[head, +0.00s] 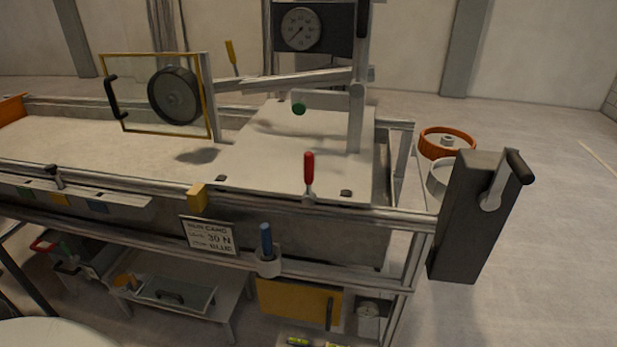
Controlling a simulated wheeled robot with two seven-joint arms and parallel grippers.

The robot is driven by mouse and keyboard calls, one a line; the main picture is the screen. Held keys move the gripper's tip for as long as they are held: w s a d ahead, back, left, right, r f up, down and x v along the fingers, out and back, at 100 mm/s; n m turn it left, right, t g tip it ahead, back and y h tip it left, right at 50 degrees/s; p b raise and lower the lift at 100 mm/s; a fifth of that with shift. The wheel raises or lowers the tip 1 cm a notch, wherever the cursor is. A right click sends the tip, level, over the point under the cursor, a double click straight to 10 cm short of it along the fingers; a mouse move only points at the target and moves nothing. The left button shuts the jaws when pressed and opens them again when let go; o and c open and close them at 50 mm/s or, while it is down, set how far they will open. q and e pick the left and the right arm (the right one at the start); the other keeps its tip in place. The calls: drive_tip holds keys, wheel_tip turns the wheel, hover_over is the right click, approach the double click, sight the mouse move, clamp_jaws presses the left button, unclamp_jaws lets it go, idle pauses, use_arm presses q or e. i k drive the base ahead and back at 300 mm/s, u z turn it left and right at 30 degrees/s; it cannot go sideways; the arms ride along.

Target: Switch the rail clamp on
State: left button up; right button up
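An upright lever with a red grip (309,168) stands on the front rail (350,213) of the sandbed in the head view. It looks like the rail clamp, though no label on it can be read. Its grip points almost straight up, and its small metal base sits at the rail beside the pale plate (265,165). A yellow block (197,198) sits on the same rail to its left. Neither of my grippers shows in the head view, so nothing is seen touching the lever.
A dark box with a crank handle (468,215) stands at the rail's right end. A blue-handled tool (266,240) sits in a holder below the rail, beside a sign (209,235).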

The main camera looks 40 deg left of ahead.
sight(308, 199)
drive_tip(key=k, duration=0.7)
drive_tip(key=i, duration=1.1)
drive_tip(key=u, duration=0.9)
